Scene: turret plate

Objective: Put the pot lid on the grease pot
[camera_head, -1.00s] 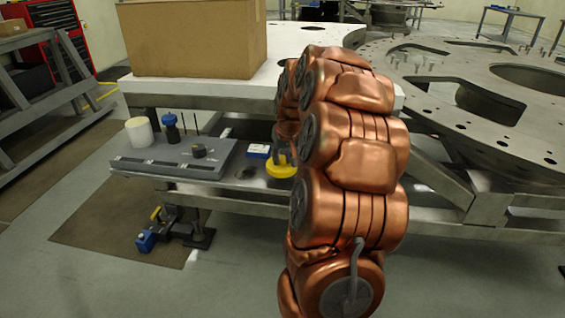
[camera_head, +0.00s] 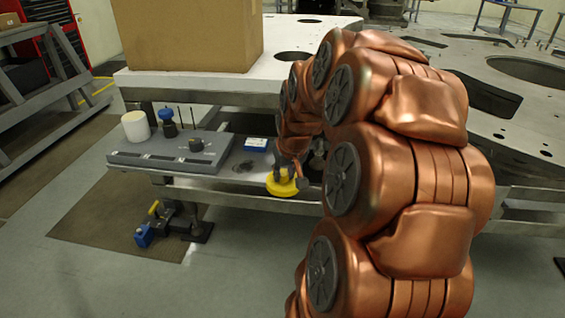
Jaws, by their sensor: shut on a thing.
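A round yellow disc, which looks like the pot lid (camera_head: 280,186), hangs near the front edge of the lower shelf. My gripper (camera_head: 290,170) is shut on it from above, and the lid looks a little tilted. My arm hides part of the gripper and the shelf behind it. No vessel is clearly marked as the grease pot. A white cylinder (camera_head: 136,127) and a dark pot-like piece with a blue body (camera_head: 168,124) stand at the back left, apart from the lid.
A grey slab (camera_head: 150,155) with slots, thin upright pins and a short dark knob (camera_head: 196,145) lies on the lower shelf. A blue and white box (camera_head: 256,144) and a dark round patch (camera_head: 243,166) are right of it. A cardboard box (camera_head: 190,35) stands on the plate above.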

